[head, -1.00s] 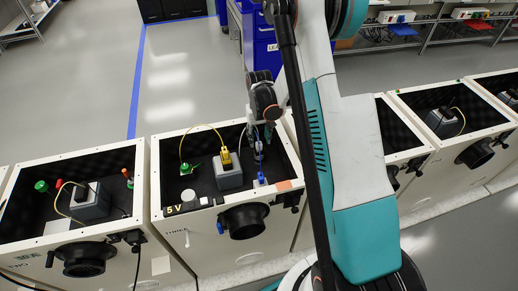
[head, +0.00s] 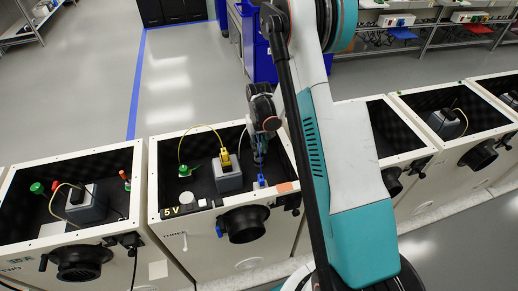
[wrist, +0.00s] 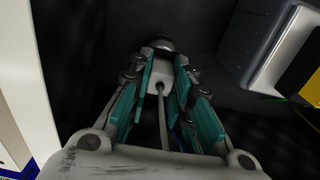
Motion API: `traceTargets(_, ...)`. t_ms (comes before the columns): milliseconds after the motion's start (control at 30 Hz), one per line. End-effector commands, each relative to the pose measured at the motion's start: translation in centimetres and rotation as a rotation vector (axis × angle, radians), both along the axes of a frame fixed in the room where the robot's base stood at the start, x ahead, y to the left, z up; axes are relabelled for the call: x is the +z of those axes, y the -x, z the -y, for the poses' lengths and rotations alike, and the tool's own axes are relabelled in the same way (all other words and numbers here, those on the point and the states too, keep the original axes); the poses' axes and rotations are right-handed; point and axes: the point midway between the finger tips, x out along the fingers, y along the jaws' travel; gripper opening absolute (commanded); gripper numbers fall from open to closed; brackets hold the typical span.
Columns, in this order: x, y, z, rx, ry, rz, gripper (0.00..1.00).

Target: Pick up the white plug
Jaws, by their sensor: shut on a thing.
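My gripper (wrist: 160,82) reaches down into the middle box, with its teal-padded fingers on both sides of a small white plug (wrist: 158,72). The fingers are shut on the plug, and a pale cable (wrist: 163,118) runs from it back between them. A round grey socket or base (wrist: 160,45) is right at the plug's far end; I cannot tell whether they touch. In the head view my gripper (head: 259,152) is at the right inside of the box, and the plug is hidden behind the fingers and arm.
The open box (head: 172,236) holds a grey block (head: 228,180) with a yellow plug (head: 226,160), close left of my gripper. A blue plug (head: 262,182) is near its front wall. Similar boxes stand left and right. The box walls are close around the gripper.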

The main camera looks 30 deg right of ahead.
Motion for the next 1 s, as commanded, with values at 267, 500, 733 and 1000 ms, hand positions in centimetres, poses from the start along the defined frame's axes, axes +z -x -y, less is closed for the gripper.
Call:
traceTargets(267, 0.8, 0.0, 0.0, 0.000, 0.000, 0.000, 0.01)
traceTargets(500, 4.4, 0.0, 0.0, 0.000, 0.000, 0.000, 0.01)
traceTargets(733, 10.2, 0.1, 0.0, 0.000, 0.000, 0.000, 0.01)
traceTargets(1000, 16.2, 0.0, 0.0, 0.000, 0.000, 0.000, 0.01)
